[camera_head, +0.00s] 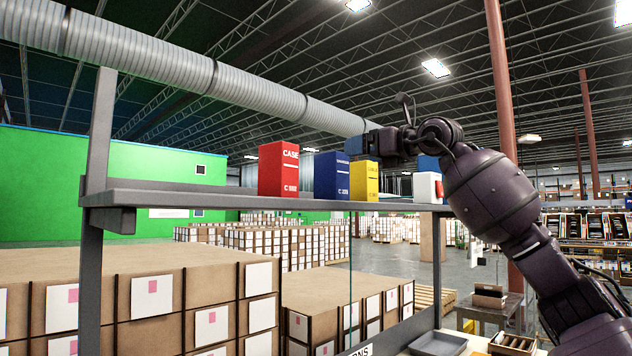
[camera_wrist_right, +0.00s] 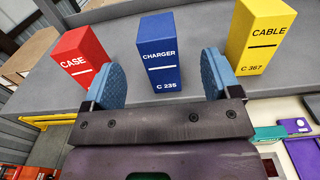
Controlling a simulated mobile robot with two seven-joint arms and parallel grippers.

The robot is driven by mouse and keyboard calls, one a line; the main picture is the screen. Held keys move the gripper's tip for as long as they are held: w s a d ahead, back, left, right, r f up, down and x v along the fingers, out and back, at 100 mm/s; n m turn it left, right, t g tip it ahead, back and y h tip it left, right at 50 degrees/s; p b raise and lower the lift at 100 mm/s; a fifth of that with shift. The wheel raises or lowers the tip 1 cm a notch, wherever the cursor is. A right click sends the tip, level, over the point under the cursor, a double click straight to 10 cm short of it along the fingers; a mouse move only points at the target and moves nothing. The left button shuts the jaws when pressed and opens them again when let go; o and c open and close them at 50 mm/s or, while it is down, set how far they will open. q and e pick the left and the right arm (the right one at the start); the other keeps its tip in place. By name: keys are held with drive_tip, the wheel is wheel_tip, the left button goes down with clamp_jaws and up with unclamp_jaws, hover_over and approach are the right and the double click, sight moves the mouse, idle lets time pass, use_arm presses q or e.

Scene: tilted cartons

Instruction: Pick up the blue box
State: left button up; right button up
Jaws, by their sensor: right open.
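The blue box (camera_head: 331,176) stands upright on the grey shelf between a red box and a yellow box. In the right wrist view the blue box (camera_wrist_right: 164,50) carries the word CHARGER and lies ahead of my right gripper (camera_wrist_right: 160,82). The two blue fingertips are apart, one toward each side of the box's lower end, and the gap between them is empty. In the head view my right gripper (camera_head: 372,143) is near the yellow box, and its fingers are hard to make out. My left gripper is in neither view.
The red box (camera_head: 278,169) marked CASE and the yellow box (camera_head: 364,179) marked CABLE stand close on either side. A white and red item (camera_head: 428,187) stands farther right on the grey shelf (camera_head: 240,201). A shelf post (camera_head: 97,150) rises at the left. The shelf's left end is clear.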

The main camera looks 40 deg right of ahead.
sight(332, 156)
drive_tip(key=w+p, duration=0.1)
drive_tip(key=w, duration=0.2)
drive_tip(key=w+a+p, duration=0.1)
drive_tip(key=w+p, duration=0.1)
drive_tip(key=w, duration=0.1)
drive_tip(key=w+p, duration=0.1)
drive_tip(key=w, duration=0.2)
drive_tip(key=shift+w+a+f, duration=0.15)
drive_tip(key=shift+a, duration=0.05)
drive_tip(key=shift+w, duration=0.2)
drive_tip(key=shift+s, duration=0.1)
drive_tip(key=shift+c, duration=0.2)
drive_tip(key=c, duration=0.9)
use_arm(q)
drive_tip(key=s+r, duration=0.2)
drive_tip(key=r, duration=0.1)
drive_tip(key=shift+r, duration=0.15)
use_arm(e)
drive_tip(key=shift+c, duration=0.7)
